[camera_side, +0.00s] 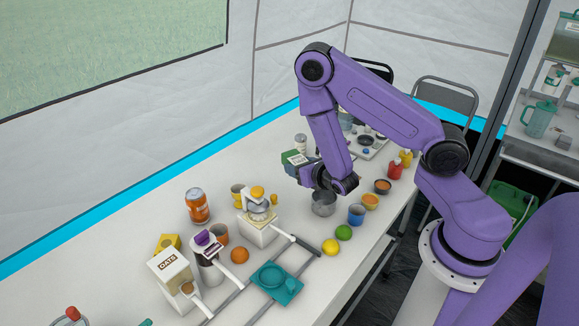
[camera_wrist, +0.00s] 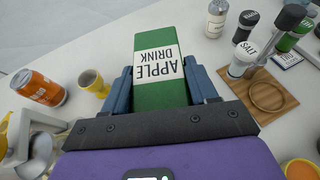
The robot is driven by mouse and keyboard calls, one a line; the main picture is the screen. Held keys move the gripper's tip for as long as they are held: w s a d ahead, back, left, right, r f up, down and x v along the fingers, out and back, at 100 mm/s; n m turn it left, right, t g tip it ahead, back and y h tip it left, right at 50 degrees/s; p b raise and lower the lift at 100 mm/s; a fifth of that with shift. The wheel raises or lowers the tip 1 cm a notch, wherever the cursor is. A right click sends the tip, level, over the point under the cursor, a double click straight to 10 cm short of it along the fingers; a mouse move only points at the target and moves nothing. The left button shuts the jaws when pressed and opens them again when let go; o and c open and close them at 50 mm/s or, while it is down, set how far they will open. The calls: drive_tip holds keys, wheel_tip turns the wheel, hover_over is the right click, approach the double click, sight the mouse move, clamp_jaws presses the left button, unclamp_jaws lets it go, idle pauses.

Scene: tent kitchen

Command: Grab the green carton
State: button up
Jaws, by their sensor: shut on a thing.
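The green carton (camera_wrist: 160,97) has a white label reading APPLE DRINK. In the wrist view it stands between the two fingers of my gripper (camera_wrist: 163,90), which are shut on its sides. In the side view the carton (camera_side: 291,158) shows only in part, behind my gripper (camera_side: 310,165) and the purple arm. Its lower part is hidden in both views. I cannot tell whether it touches the table.
An orange can (camera_wrist: 38,88) and a yellow cup (camera_wrist: 93,83) are left of the carton. A salt shaker (camera_wrist: 243,60) and a wooden board (camera_wrist: 268,95) are to its right. A metal pot (camera_side: 323,203) stands below my gripper in the side view. Bare table (camera_side: 130,225) lies along the wall.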

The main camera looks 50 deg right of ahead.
drive_tip(key=shift+d+v, duration=0.2)
drive_tip(key=shift+v, duration=0.7)
drive_tip(key=shift+d+v, duration=0.15)
drive_tip(key=shift+v, duration=0.75)
drive_tip(key=shift+s+r, duration=0.1)
drive_tip(key=shift+r, duration=0.1)
